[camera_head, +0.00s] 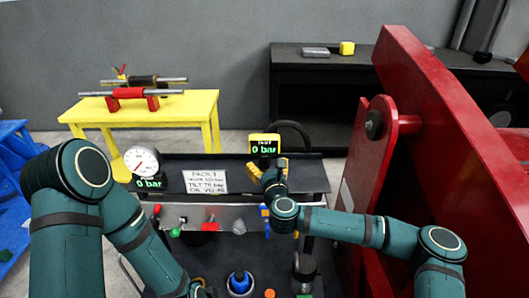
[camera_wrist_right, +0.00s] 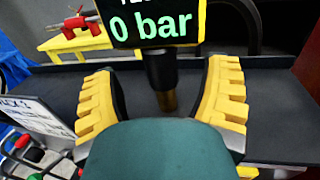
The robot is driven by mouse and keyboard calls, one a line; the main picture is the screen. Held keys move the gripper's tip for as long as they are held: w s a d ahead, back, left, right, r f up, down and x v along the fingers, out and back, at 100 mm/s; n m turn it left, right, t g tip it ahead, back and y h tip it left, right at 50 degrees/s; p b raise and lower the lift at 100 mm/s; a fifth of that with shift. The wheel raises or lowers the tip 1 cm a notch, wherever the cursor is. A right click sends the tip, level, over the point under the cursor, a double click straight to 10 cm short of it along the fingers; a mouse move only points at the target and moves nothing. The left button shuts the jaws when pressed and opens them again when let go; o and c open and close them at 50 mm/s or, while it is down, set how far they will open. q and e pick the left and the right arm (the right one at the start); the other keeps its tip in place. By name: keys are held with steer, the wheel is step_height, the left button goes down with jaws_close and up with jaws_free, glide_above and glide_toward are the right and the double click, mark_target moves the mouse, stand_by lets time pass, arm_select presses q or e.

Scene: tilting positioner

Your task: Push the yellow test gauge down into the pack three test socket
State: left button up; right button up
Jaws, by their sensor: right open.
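The yellow test gauge (camera_head: 264,144) stands upright over the black shelf top, its display reading 0 bar. In the right wrist view the gauge (camera_wrist_right: 156,26) has a dark stem with a brass lower end between my fingers. My right gripper (camera_head: 267,170) is open just below the gauge head. In the wrist view its yellow fingers (camera_wrist_right: 163,100) lie on both sides of the stem, with gaps visible. The test socket is not clearly visible. My left arm comes in at the left, but its gripper is not clearly in view.
A round dial gauge (camera_head: 142,162) and a placard reading PACK 1 (camera_head: 206,181) stand on the black shelf (camera_head: 315,176). Coloured knobs sit on the panel below. A large red frame (camera_head: 440,130) closes off the right. A yellow table (camera_head: 205,112) stands behind.

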mark_target(266, 160)
steer(key=w, duration=0.2)
steer(key=w+a, duration=0.1)
steer(key=w, duration=0.1)
steer(key=shift+w, duration=0.1)
jaws_close()
